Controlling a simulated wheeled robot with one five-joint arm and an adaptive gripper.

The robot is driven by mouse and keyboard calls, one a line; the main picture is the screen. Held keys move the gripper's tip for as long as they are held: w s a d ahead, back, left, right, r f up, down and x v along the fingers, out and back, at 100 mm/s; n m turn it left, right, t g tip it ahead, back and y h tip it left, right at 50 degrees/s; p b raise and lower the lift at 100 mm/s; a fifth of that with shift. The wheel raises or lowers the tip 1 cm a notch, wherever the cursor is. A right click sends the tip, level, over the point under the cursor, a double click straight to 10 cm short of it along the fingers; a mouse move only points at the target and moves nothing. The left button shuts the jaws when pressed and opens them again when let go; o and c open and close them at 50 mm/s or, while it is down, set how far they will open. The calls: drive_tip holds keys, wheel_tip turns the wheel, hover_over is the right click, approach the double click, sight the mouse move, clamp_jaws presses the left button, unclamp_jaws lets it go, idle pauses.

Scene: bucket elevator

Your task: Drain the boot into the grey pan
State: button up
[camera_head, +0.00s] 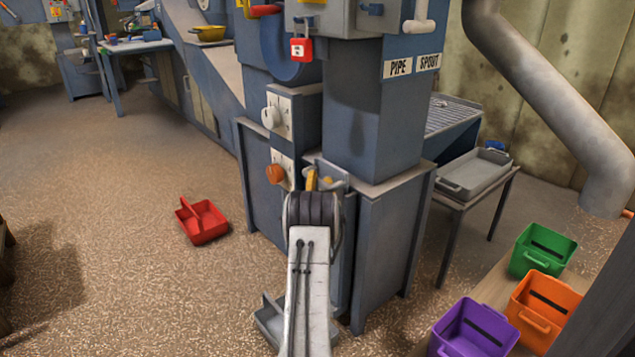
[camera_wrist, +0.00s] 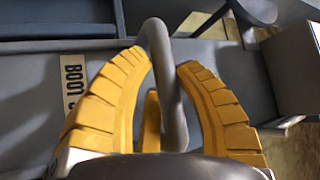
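My gripper (camera_wrist: 166,64) has its two yellow fingers closed in from both sides on a grey bent bar handle (camera_wrist: 168,95) in the wrist view. The fingertips appear to touch the bar. A label reading BOOT (camera_wrist: 72,88), partly hidden by the left finger, is on the grey surface beside it. In the head view my gripper (camera_head: 318,180) is at the front of the blue elevator base (camera_head: 391,240), mostly hidden by my wrist. A grey pan (camera_head: 268,322) is low down near the floor at the base's foot, partly hidden by my arm. The boot's inside is not visible.
A second grey tray (camera_head: 455,187) is on a side stand at right. A red carrier (camera_head: 203,222) is on the floor at left. Green (camera_head: 543,252), orange (camera_head: 541,310) and purple (camera_head: 470,330) bins are at lower right. The left floor is mostly clear.

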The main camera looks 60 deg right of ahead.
clamp_jaws()
wheel_tip(320, 180, up, 8)
drive_tip(key=shift+p, duration=0.5)
drive_tip(key=shift+o, duration=1.1)
unclamp_jaws()
drive_tip(key=shift+o, duration=0.7)
drive_tip(key=shift+f, duration=0.1)
drive_tip(key=shift+a+f, duration=0.1)
drive_tip(key=shift+s+a+f, duration=0.25)
drive_tip(key=shift+a+f, duration=0.05)
drive_tip(key=shift+a, duration=0.15)
drive_tip(key=v, duration=1)
drive_tip(key=shift+s+a, duration=0.2)
drive_tip(key=shift+a, duration=0.1)
